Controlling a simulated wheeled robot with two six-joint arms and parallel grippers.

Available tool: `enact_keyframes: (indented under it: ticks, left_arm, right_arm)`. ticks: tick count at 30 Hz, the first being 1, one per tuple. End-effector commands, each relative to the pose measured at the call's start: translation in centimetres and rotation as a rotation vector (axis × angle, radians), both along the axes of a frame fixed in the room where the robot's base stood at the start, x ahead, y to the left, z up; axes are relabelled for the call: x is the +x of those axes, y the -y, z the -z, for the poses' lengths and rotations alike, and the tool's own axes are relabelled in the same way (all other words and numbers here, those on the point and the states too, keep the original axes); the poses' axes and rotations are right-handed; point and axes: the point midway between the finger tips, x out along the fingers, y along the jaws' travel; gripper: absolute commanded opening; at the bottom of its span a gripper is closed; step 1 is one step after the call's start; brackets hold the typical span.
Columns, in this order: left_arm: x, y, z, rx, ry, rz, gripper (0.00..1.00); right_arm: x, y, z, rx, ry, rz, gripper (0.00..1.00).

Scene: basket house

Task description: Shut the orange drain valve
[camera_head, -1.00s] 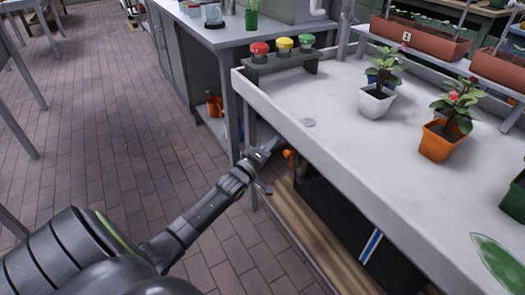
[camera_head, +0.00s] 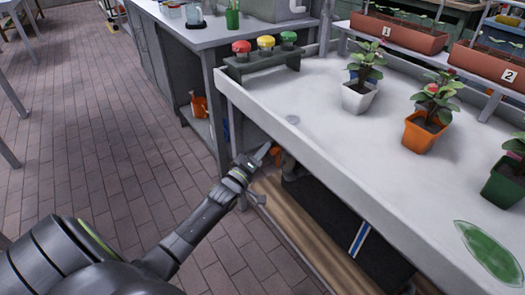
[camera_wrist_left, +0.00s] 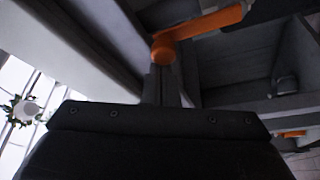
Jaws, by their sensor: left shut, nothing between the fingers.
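The orange drain valve shows under the front edge of the white bench. In the head view only a small part of its orange (camera_head: 276,155) shows, just right of my left gripper (camera_head: 265,152). In the left wrist view its orange lever (camera_wrist_left: 205,24) runs from a round hub up to the right. My left gripper's fingers (camera_wrist_left: 166,85) are shut and empty, with their tips just below the hub in that picture. I cannot tell whether they touch it. My right gripper is out of view.
The white bench top (camera_head: 330,130) overhangs the valve, with a small round drain (camera_head: 292,119) above it. A bench leg (camera_head: 223,130) stands left of the gripper. A wooden shelf (camera_head: 310,240) and a dark box (camera_head: 340,225) lie below. Potted plants (camera_head: 428,125) stand on top.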

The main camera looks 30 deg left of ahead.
Motion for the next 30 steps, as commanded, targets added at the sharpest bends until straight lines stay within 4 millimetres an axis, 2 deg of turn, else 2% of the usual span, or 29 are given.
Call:
enact_keyframes:
  ticks: [16,30]
  left_arm:
    - [-0.4,1.0,0.1,0.125,0.052,0.001,0.00]
    - [-1.7,4.0,0.8,0.504,0.209,0.001,0.00]
  right_arm:
    - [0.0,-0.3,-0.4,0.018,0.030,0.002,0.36]
    - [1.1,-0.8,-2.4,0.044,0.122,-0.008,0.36]
